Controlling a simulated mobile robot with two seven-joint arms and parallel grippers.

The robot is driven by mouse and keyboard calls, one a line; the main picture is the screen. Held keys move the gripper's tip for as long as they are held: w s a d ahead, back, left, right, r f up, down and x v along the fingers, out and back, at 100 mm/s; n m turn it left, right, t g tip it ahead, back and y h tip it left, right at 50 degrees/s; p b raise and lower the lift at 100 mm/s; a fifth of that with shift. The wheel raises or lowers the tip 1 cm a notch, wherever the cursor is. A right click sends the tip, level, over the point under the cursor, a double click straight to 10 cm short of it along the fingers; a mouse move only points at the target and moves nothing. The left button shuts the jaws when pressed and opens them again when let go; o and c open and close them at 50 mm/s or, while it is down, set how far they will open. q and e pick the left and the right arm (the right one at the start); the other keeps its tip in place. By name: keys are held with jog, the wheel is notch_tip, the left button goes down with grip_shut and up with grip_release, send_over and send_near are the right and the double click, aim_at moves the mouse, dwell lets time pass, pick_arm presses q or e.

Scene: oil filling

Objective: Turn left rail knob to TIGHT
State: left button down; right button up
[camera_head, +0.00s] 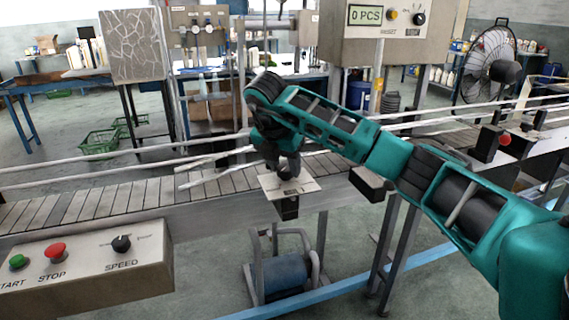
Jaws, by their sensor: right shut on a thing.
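My right arm reaches in from the right, and my right gripper (287,166) points down over a small pale plate (305,187) at the near edge of the conveyor. The gripper is shut on the dark left rail knob on this plate. The fingers cover most of the knob, so its pointing direction cannot be told. The plate carries small markings that are too small to read. A black block hangs under the plate. My left gripper is not in view.
The slatted conveyor (80,207) with metal guide rails runs across the view. A control box (90,270) with START, STOP and SPEED stands front left. A counter box reading 0 PCS (366,15) stands behind my arm.

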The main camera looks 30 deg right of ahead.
jog(key=o, duration=1)
jog(key=shift+s+a+r, duration=0.1)
jog(key=shift+a+r, duration=0.1)
jog(key=shift+r, duration=0.35)
jog(key=p+v, duration=0.2)
jog(key=v, duration=0.9)
jog(key=shift+s+a+r, duration=0.1)
jog(key=shift+r, duration=0.3)
